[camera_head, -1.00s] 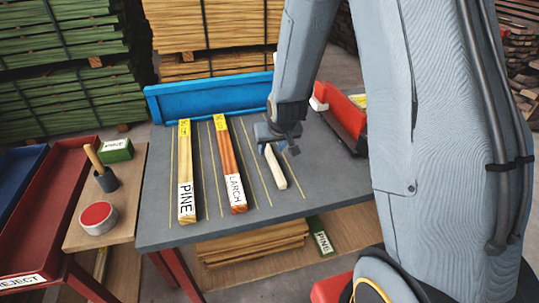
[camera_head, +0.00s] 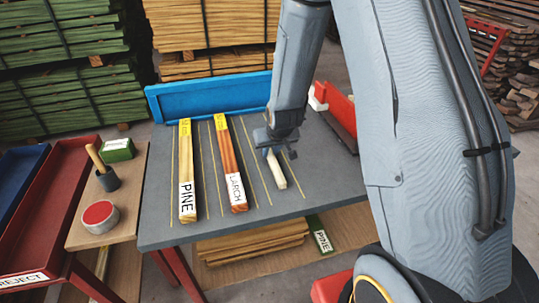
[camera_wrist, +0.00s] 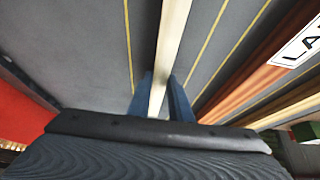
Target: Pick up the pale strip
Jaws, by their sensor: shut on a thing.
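The pale strip (camera_head: 277,172) is a plain, unlabelled, light piece lying on the grey table, right of the labelled strips. Its near end shows in the head view; its far part is hidden under my arm and gripper. My gripper (camera_head: 272,148) is down at the strip, shut on it. In the wrist view the strip (camera_wrist: 172,40) runs between the two blue-grey fingers (camera_wrist: 158,100), one on each side. I cannot tell whether the strip is clear of the table.
The PINE strip (camera_head: 187,165) and the LARCH strip (camera_head: 229,160) lie to the left on the grey table (camera_head: 160,232). A blue stop rail (camera_head: 205,98) runs along the back. A red item (camera_head: 340,103) stands at the right. A red reject tray (camera_head: 50,220) is far left.

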